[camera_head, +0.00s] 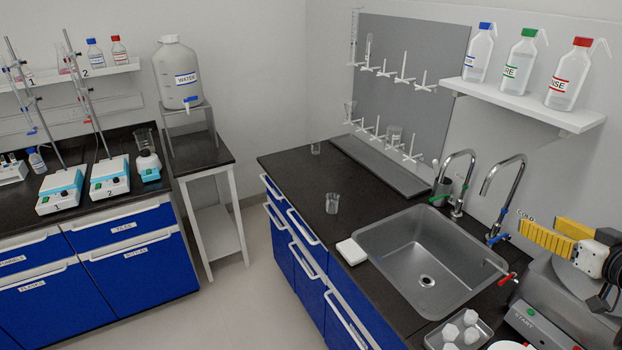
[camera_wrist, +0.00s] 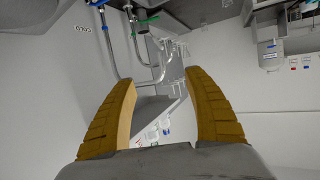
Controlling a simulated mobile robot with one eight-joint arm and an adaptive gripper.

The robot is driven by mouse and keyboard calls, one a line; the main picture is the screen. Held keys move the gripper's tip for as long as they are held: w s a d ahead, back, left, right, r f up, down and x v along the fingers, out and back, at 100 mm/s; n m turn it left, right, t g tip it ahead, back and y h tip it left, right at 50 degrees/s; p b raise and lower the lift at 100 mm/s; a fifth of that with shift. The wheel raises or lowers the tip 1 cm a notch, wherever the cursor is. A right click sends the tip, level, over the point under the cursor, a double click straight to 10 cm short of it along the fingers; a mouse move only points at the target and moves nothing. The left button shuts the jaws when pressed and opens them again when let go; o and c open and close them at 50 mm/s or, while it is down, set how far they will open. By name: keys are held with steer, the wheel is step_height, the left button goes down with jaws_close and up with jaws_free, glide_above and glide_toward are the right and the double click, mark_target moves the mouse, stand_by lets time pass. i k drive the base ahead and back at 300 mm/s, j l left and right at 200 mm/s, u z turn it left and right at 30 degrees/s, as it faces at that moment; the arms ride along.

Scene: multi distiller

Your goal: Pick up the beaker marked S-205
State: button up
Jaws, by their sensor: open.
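Small clear beakers stand in several places in the head view, and no marking S-205 is legible on any. One beaker (camera_head: 332,203) stands upright on the dark bench left of the sink. Another beaker (camera_head: 315,148) is at the bench's back left. Glassware (camera_head: 394,134) also hangs on the peg board. My gripper (camera_head: 540,226), with yellow fingers, is at the right, beyond the sink and far from these beakers. In the wrist view my gripper (camera_wrist: 158,80) is open and empty.
The steel sink (camera_head: 425,262) with two curved taps (camera_head: 505,190) lies between my gripper and the bench beakers. A bottle shelf (camera_head: 525,100) is above. A white block (camera_head: 351,252) and a tray (camera_head: 458,332) flank the sink. The wrist view is upside down.

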mark_target(332, 204)
steer(key=i+j+u, duration=0.7)
steer(key=i+j, duration=0.05)
